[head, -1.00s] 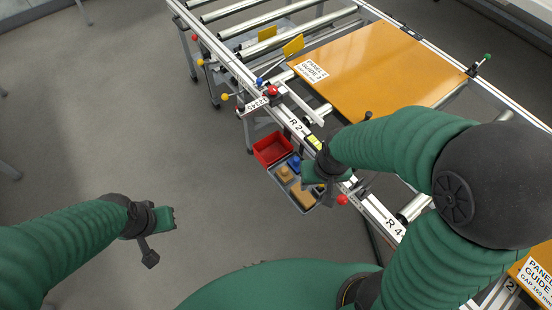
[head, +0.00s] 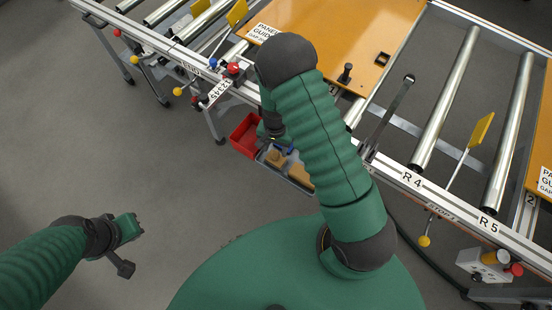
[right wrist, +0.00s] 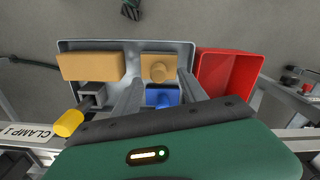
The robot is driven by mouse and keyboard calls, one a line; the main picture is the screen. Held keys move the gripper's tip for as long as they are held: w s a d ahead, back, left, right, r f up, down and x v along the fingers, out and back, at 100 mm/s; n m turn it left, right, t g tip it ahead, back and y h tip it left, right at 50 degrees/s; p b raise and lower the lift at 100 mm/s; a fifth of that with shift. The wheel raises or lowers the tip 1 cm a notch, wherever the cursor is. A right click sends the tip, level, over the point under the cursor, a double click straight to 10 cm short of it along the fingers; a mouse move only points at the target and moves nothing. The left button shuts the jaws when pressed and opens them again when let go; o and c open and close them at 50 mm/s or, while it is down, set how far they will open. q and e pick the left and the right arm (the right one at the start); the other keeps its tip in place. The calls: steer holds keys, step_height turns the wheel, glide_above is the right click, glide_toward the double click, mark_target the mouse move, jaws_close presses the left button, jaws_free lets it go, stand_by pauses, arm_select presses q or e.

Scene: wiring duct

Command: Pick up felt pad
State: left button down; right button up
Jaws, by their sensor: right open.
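A grey tray (right wrist: 128,64) holds a flat tan block (right wrist: 90,67), a tan block with a round knob (right wrist: 158,68) and a blue piece (right wrist: 162,97). I cannot tell for certain which tan piece is the felt pad. In the head view the tray (head: 297,182) is partly hidden by my right arm. My right gripper (right wrist: 160,78) is open above the tray, its fingers on either side of the knobbed tan block and the blue piece in the picture, holding nothing. My left gripper (head: 130,228) is away at lower left over the floor; its jaw state is unclear.
A red bin (right wrist: 226,75) adjoins the tray on its right in the wrist view. A yellow-knobbed clamp (right wrist: 70,122) is at left. The roller conveyor's rail (head: 400,178) runs past the tray, with orange panels (head: 350,40) on top. The floor at left is clear.

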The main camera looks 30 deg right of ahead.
mark_target(276, 153)
step_height(276, 153, down, 4)
steer(key=shift+s+a+f, duration=0.1)
steer(key=shift+f, duration=0.15)
jaws_close()
